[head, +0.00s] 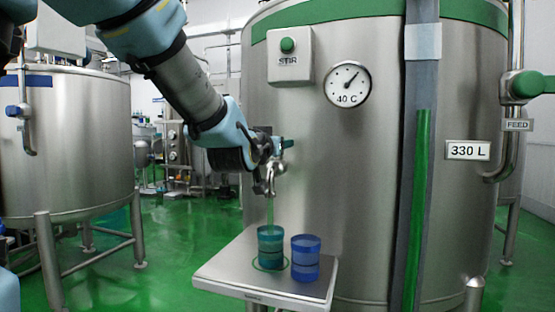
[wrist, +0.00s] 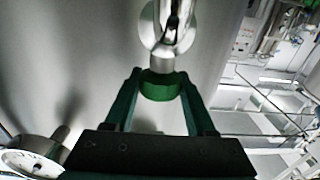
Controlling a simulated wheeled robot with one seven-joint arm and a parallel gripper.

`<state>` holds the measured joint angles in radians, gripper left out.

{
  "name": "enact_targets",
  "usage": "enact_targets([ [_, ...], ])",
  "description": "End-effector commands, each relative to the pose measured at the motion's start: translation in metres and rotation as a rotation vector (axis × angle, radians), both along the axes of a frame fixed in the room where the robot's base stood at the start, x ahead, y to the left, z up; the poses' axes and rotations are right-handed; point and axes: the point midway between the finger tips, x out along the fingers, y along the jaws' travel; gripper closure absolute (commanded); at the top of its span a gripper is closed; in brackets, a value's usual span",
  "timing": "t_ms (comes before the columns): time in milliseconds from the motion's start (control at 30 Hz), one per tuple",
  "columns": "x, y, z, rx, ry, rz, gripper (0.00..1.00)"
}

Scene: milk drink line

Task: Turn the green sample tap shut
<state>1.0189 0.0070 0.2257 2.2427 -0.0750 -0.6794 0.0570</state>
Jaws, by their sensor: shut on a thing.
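The sample tap (head: 271,172) sticks out low on the front of the big steel tank, its spout pointing down. My gripper (head: 277,146) is at the top of the tap, shut on its green handle (head: 288,144). In the wrist view my gripper (wrist: 161,78) has one finger on each side of the green handle (wrist: 160,92), with the steel tap body (wrist: 168,25) beyond. A thin greenish stream (head: 270,212) runs from the spout into a teal cup (head: 270,250) straight below. My gripper partly hides the handle in the head view.
A blue cup (head: 305,262) stands right of the teal one on a steel shelf (head: 225,272). Above are a STIR button box (head: 290,55) and a 40 C gauge (head: 348,84). A green-filled level tube (head: 417,190) and a green FEED valve (head: 528,84) are to the right.

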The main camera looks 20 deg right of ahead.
Motion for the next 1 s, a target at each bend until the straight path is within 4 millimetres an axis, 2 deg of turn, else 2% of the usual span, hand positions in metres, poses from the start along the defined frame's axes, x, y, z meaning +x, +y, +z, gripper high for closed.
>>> enact_targets([
  [33, 0.0018, 0.0021, -0.0052, 0.0, 0.0, -0.023, 1.0],
  [1000, 0.0027, 0.0007, 0.003, 0.0, 0.005, -0.667, 1.0],
])
